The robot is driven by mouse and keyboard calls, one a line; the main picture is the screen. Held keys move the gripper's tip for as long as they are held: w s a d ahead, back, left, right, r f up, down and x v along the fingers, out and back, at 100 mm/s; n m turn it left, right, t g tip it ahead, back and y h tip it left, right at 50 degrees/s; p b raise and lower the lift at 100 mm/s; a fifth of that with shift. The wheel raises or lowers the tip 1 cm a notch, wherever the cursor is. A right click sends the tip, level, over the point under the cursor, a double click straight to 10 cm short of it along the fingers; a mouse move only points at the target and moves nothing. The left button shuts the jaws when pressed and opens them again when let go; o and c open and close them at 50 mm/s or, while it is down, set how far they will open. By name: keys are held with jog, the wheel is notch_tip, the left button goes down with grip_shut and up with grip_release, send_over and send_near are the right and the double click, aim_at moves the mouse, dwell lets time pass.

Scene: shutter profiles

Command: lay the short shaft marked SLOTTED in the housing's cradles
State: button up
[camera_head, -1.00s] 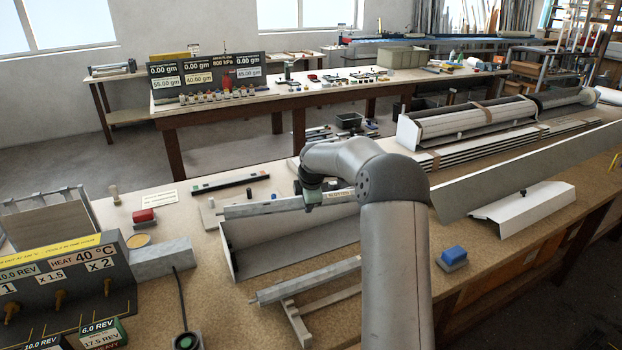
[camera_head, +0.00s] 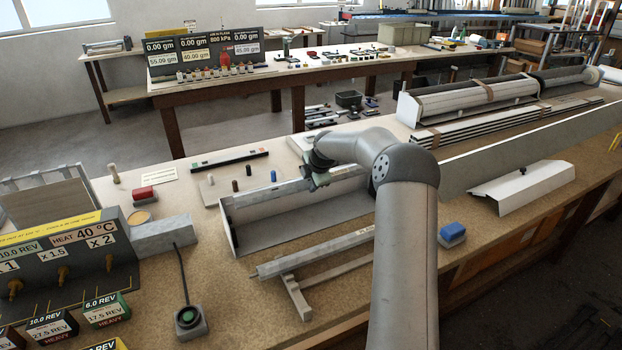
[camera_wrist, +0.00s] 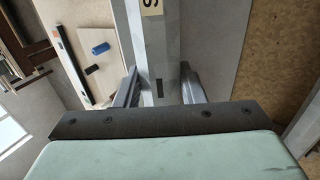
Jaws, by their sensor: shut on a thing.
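The shaft (camera_wrist: 159,50) is a grey, many-sided bar running between my fingers in the wrist view. A pale label showing "S" is at the top edge, and a dark slot lies nearer my palm. My gripper (camera_wrist: 158,88) is shut on it. In the head view my gripper (camera_head: 318,180) is over the back wall of the long grey open housing (camera_head: 300,230).
Another labelled shaft (camera_head: 318,258) lies on a stand in front of the housing. A board with several pegs (camera_head: 215,190) stands behind it. A blue block (camera_head: 453,232) is to the right, and a corded button box (camera_head: 190,318) is at the front left.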

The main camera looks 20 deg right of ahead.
jog(key=shift+f+b, duration=2.4)
jog(key=shift+f, duration=1.7)
jog(key=shift+f+b, duration=0.35)
jog(key=shift+f, duration=0.05)
jog(key=o, duration=1.3)
jog(key=b+v, duration=0.3)
jog(key=v, duration=1.4)
jog(key=shift+s+r, duration=0.15)
